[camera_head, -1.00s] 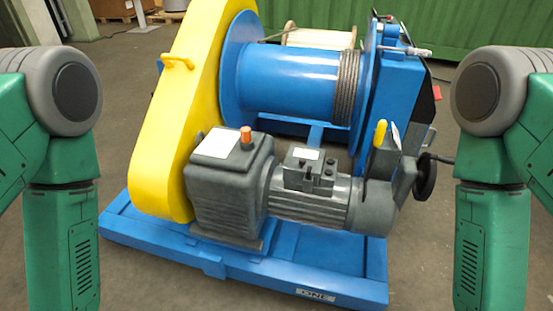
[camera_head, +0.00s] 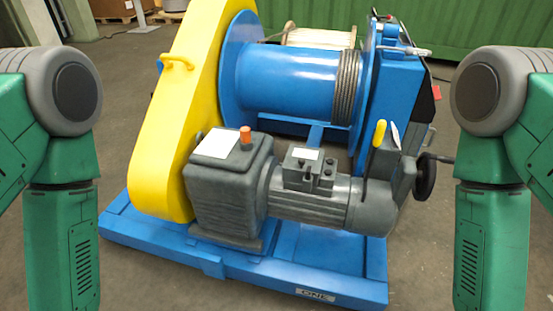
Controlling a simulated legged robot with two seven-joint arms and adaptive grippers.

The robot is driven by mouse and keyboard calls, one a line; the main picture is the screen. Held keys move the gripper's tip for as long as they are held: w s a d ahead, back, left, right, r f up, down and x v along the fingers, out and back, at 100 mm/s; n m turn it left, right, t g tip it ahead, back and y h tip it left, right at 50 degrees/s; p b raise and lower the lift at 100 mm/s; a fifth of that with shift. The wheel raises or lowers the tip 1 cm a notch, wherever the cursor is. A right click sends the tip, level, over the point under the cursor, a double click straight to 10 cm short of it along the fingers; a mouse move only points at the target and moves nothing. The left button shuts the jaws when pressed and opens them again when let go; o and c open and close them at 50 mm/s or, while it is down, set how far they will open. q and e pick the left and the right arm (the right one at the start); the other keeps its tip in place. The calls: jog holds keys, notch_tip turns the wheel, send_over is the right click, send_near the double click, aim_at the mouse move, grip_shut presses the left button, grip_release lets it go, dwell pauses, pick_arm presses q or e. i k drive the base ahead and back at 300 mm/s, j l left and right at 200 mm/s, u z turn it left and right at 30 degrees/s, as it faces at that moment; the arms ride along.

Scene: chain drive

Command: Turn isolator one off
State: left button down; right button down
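A winch labelled ONE on a plate (camera_head: 315,295) stands before me on a blue base frame (camera_head: 240,270). It has a blue drum (camera_head: 285,82) with cable, a yellow chain guard (camera_head: 170,130), a grey gearbox (camera_head: 225,190) and a motor (camera_head: 310,195). A lever with a yellow handle (camera_head: 379,133) stands upright at the motor's right end. A black handwheel (camera_head: 425,177) is at the right side. No part is clearly recognisable as the isolator. Both my arms hang at the picture's sides; neither gripper is in view.
A cable spool (camera_head: 320,38) stands behind the winch, in front of a green corrugated wall (camera_head: 470,30). A wooden pallet or crate (camera_head: 115,8) is at the back left. The floor (camera_head: 140,290) in front of the base is clear.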

aim_at(437, 94)
jog(key=k+l+z, duration=0.1)
jog(key=l+z, duration=0.15)
jog(key=l, duration=0.7)
jog(key=l+z, duration=0.25)
jog(key=l, duration=0.75)
jog(key=i+l+z, duration=0.5)
jog(key=i+z, duration=0.2)
jog(key=i, duration=0.2)
jog(key=i+z, duration=0.35)
jog(key=i+l+u, duration=0.1)
jog(key=i+u, duration=0.15)
jog(key=i, duration=0.15)
jog(key=i+l+u, duration=0.25)
jog(key=i, duration=0.2)
jog(key=i+l+u, duration=0.2)
jog(key=i, duration=0.2)
jog(key=j, duration=0.1)
